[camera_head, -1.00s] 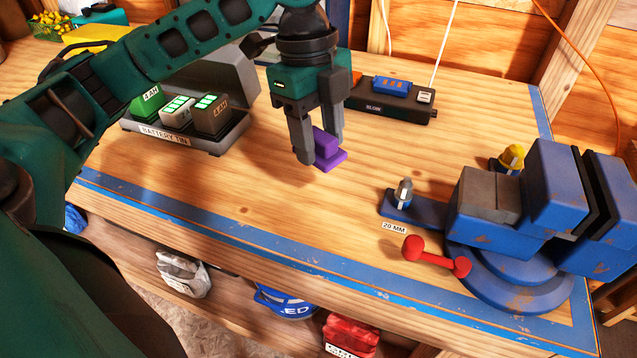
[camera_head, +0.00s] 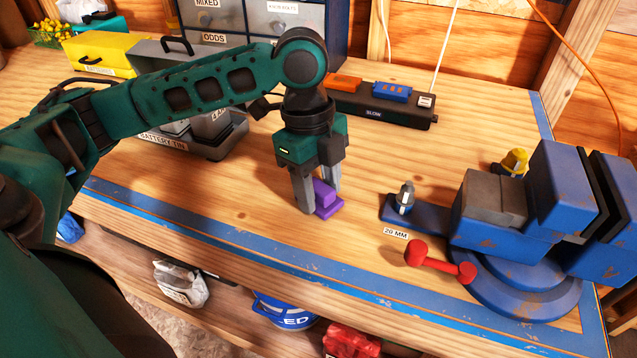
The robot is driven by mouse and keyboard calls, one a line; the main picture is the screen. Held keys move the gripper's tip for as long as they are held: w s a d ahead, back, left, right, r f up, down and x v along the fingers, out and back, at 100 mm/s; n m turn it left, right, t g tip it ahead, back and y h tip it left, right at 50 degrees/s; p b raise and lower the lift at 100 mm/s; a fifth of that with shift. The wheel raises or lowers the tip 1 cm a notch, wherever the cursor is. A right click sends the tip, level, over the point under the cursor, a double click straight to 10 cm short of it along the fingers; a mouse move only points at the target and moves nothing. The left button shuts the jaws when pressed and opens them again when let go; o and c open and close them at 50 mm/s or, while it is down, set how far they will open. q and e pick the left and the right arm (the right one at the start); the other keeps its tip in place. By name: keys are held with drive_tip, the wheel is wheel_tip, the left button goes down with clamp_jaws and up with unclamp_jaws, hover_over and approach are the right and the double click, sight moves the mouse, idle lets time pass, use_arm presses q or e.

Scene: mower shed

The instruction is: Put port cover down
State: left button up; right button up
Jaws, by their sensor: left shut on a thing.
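The port cover, a small purple stepped block (camera_head: 326,199), is between the fingers of my left gripper (camera_head: 318,198). My left gripper is shut on it and points down over the wooden bench. The cover is at or very near the bench top; I cannot tell whether it touches. The left finger hides part of the cover. My right gripper is not in view.
A blue vise (camera_head: 520,225) with a red handle (camera_head: 440,262) stands at the right. Behind are a black charger strip (camera_head: 375,110) and the battery tin (camera_head: 190,146). The bench (camera_head: 240,215) around the cover is clear.

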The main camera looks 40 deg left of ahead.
use_arm(q)
drive_tip(key=o, duration=1.2)
drive_tip(key=shift+f, duration=0.1)
drive_tip(key=r, duration=0.4)
drive_tip(key=a+r+p, duration=0.1)
drive_tip(key=r, duration=0.3)
drive_tip(key=r+p, duration=0.1)
drive_tip(key=r, duration=0.3)
drive_tip(key=shift+w+a+r, duration=0.1)
drive_tip(key=shift+w+a, duration=0.1)
drive_tip(key=shift+a, duration=0.2)
